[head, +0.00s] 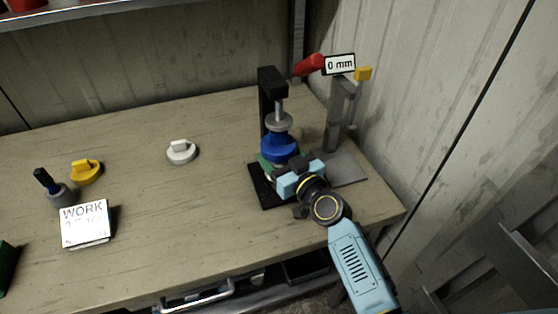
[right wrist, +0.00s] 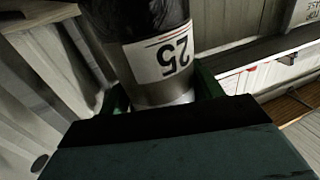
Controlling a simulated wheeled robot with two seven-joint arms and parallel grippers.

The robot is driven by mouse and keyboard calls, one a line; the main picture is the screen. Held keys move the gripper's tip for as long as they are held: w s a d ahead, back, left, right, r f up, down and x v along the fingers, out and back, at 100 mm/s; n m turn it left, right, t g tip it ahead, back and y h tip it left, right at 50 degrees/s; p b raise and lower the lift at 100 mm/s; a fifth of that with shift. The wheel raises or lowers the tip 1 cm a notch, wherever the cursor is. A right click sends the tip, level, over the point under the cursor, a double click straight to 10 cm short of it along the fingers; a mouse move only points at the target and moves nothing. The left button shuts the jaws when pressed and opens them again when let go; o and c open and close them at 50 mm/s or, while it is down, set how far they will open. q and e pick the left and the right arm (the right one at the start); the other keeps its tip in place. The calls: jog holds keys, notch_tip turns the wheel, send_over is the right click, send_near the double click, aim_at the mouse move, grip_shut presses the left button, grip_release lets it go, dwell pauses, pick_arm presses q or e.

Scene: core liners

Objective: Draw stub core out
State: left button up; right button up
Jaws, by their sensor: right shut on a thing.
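The black stand (head: 267,95) is on the right part of the bench, with a grey disc (head: 278,122) on a rod above a blue round piece (head: 280,148). My right gripper (head: 272,168) is low at the front of this stand, partly hidden by its wrist. In the right wrist view, its green fingers (right wrist: 160,95) are shut on a metallic cylinder (right wrist: 165,98) with a black upper part and a white label reading 25. I cannot tell for certain which piece is the stub core. My left gripper is not in view.
A post with a "0 mm" sign (head: 340,65), red piece (head: 309,65) and yellow block (head: 363,73) stands behind right, near the wall. A white knob (head: 181,152), yellow knob (head: 86,172), dark-handled piece (head: 55,188) and WORK sign (head: 85,224) are left.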

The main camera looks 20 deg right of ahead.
jog(key=shift+r, duration=0.1)
jog(key=shift+c, duration=0.7)
jog(key=shift+r, duration=0.1)
jog(key=shift+r+p, duration=0.3)
jog(key=shift+p, duration=0.05)
jog(key=shift+s+d+f+p, duration=0.1)
jog(key=shift+s+p, duration=0.4)
jog(key=shift+s, duration=3.25)
jog(key=shift+s+d+p, duration=0.1)
jog(key=shift+s+p, duration=0.4)
jog(key=shift+s, duration=3.2)
